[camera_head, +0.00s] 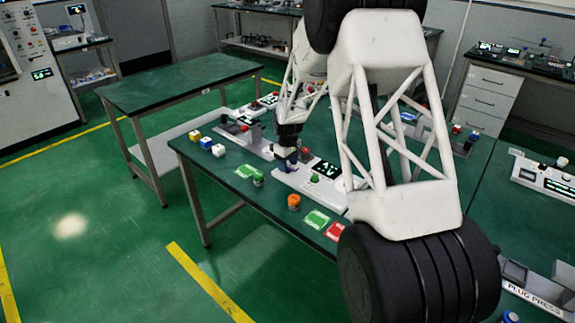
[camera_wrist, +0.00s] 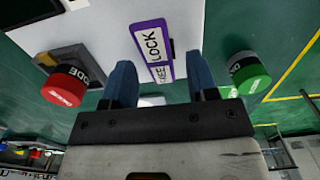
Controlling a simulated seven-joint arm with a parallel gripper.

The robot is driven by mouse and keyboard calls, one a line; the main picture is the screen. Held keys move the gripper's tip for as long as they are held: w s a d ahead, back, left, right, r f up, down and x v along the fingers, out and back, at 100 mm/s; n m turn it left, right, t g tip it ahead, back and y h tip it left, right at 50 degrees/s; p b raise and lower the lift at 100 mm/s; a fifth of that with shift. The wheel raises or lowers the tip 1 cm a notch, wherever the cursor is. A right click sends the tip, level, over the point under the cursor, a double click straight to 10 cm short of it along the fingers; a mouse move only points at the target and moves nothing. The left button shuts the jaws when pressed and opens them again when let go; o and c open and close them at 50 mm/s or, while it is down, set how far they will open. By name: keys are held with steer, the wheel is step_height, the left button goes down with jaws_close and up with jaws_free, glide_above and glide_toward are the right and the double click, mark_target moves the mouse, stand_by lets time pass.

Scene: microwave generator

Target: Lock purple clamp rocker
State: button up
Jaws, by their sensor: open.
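Whether the fingers touch the rocker cannot be told. In the head view my gripper (camera_head: 287,160) points down at a white console (camera_head: 300,183) on the green table; the rocker is mostly hidden there by the gripper.
In the wrist view, a red button (camera_wrist: 63,86) sits left of the fingers and a green button (camera_wrist: 250,74) right of them.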

steer(key=shift+f, duration=0.35)
steer(key=c, duration=0.9)
steer(key=shift+s+d+r+t+y, duration=0.1)
steer(key=shift+s+t+y, duration=0.05)
steer(key=shift+t+y, duration=0.45)
steer(key=shift+s+r+t+y, duration=0.1)
steer(key=shift+t+y, duration=0.5)
steer(key=shift+s+d+t+y, duration=0.1)
steer(key=shift+t+y, duration=0.6)
steer(key=shift+f, duration=0.1)
steer(key=o, duration=0.9)
